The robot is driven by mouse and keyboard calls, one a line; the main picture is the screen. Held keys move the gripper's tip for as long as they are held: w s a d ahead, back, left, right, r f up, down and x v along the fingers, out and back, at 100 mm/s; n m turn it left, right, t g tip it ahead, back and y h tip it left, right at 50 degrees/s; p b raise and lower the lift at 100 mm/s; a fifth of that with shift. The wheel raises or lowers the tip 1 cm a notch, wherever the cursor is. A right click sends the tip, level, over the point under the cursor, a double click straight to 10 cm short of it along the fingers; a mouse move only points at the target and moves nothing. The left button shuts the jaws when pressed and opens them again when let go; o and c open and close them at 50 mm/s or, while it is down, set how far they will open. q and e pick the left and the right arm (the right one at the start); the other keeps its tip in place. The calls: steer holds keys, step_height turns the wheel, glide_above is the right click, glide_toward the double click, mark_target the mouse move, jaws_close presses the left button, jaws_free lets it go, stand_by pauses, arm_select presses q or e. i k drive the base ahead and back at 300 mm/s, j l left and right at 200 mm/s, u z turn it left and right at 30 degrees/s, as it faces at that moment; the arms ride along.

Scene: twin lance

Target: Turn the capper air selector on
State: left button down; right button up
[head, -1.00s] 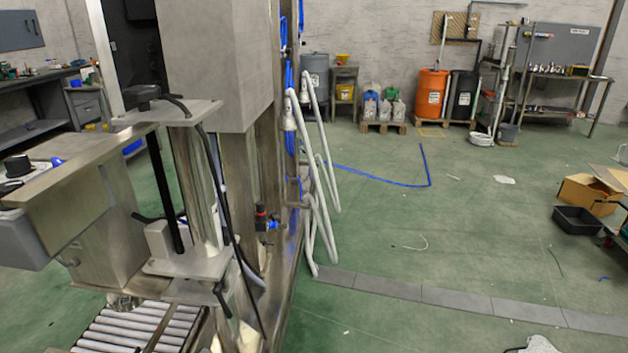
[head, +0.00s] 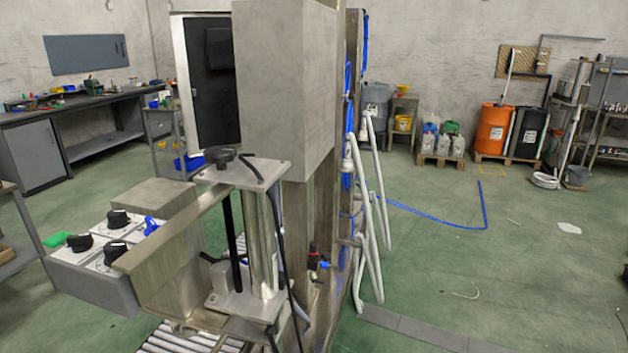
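A grey control box (head: 92,288) sticks out from the left side of the machine in the head view. On its pale top plates are three black rotary knobs: a rear one (head: 118,218), a left one (head: 80,242) and a front right one (head: 115,254). A small blue handle (head: 151,225) stands beside them, next to the steel arm plate. I cannot tell which of these is the capper air selector. Labels and pointer positions are too small to read. Neither of my grippers is in view.
The steel machine column (head: 285,90) fills the middle, with a bracket and black top knob (head: 219,156) in front. A roller conveyor (head: 180,343) lies below. White pipes (head: 368,220) stand on its right. Green floor (head: 470,270) is open to the right.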

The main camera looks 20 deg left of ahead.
mark_target(152, 226)
steer(key=u, duration=1.45)
